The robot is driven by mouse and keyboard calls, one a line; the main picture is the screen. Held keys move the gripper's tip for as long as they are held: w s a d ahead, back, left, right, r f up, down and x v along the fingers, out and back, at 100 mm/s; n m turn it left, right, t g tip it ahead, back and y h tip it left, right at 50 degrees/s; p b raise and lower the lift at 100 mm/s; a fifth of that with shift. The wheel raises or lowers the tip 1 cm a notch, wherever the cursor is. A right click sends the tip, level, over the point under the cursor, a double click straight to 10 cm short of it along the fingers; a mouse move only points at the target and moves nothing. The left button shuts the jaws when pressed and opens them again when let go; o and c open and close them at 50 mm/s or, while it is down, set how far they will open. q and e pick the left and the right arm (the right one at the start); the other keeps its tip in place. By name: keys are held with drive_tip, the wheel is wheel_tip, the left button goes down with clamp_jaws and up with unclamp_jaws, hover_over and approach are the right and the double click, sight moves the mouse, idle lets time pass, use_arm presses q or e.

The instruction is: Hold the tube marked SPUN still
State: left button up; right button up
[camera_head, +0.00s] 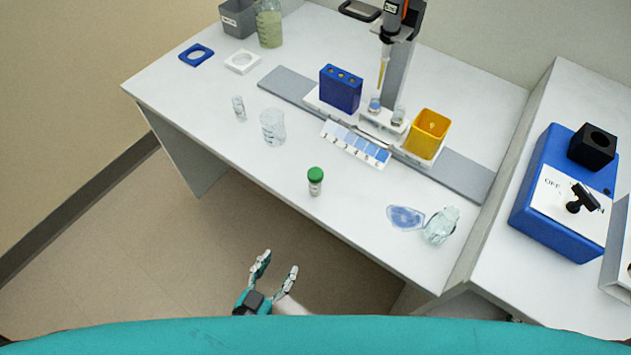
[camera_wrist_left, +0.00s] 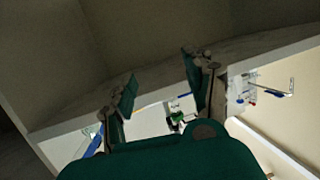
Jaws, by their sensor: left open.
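A small vial with a green cap (camera_head: 315,181) stands upright near the front edge of the white bench; I cannot read its label. A small clear tube (camera_head: 239,108) stands farther back on the left, and I cannot read any marking on it. I cannot tell which tube says SPUN. My left gripper (camera_head: 275,265) is open and empty, in front of the bench edge and apart from the green-capped vial. In the left wrist view its two fingers (camera_wrist_left: 160,80) are spread with nothing between them. My right gripper is not in view.
A clear beaker (camera_head: 273,128), a blue block (camera_head: 341,89), a labelled strip (camera_head: 356,143) and a yellow bin (camera_head: 427,134) stand behind the vial. A crumpled clear item (camera_head: 441,226) lies right. A blue switch box (camera_head: 562,194) is on the right bench. The front-left bench is clear.

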sight(312, 186)
use_arm(q)
wheel_tip(312, 186, up, 11)
drive_tip(key=d+t+h, duration=0.1)
drive_tip(key=d+t, duration=0.1)
drive_tip(key=t, duration=0.1)
drive_tip(key=p+x, duration=0.1)
drive_tip(key=x, duration=1.3)
drive_tip(key=p+x, duration=0.1)
drive_tip(key=x, duration=0.1)
drive_tip(key=shift+w+r, duration=0.25)
drive_tip(key=shift+w, duration=0.1)
drive_tip(key=shift+w+d+f, duration=0.1)
drive_tip(key=shift+w+d, duration=0.15)
drive_tip(key=shift+w, duration=0.3)
drive_tip(key=shift+s, duration=0.1)
clamp_jaws()
